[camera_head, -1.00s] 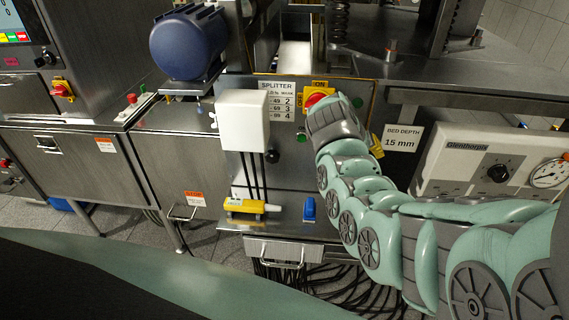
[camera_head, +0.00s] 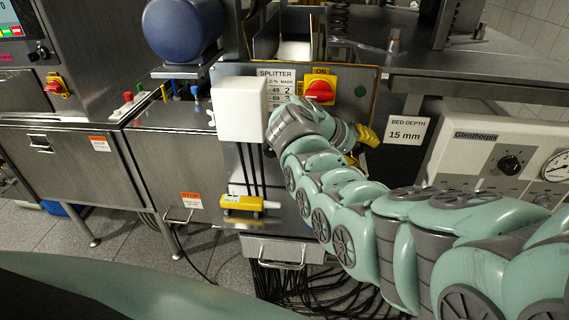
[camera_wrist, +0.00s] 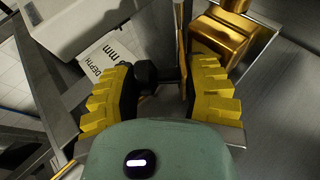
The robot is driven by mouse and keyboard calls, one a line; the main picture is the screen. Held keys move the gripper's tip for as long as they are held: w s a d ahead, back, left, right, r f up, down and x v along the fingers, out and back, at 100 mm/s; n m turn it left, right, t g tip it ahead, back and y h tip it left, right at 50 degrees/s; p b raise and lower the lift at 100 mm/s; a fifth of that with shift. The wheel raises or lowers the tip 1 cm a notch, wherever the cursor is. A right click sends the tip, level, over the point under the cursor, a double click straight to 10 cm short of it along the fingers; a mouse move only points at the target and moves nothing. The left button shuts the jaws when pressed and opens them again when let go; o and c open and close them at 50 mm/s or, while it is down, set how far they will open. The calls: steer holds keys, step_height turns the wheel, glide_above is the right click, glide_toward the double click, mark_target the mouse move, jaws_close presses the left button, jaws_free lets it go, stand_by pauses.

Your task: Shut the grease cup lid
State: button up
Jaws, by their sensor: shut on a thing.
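In the wrist view, the brass grease cup (camera_wrist: 228,32) is a shiny golden box at the top right. A thin brass plate, which looks like its lid (camera_wrist: 182,52), stands upright, seen nearly edge-on, left of the box. A black knob (camera_wrist: 147,76) sticks out from the plate's left side. My gripper (camera_wrist: 161,86) has its yellow fingers on either side of the knob and plate and is shut on them. In the head view my gripper (camera_head: 366,136) is partly hidden by my arm, near the splitter panel's right edge. The cup cannot be made out there.
The splitter panel (camera_head: 352,103) with a red and yellow switch (camera_head: 320,89) is close to my arm. A bed depth sign (camera_head: 406,130) and a white control box (camera_head: 490,160) stand to the right. A yellow pendant (camera_head: 245,202) lies on the shelf below.

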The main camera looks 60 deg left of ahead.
steer(key=o, duration=0.9)
steer(key=shift+c, duration=0.2)
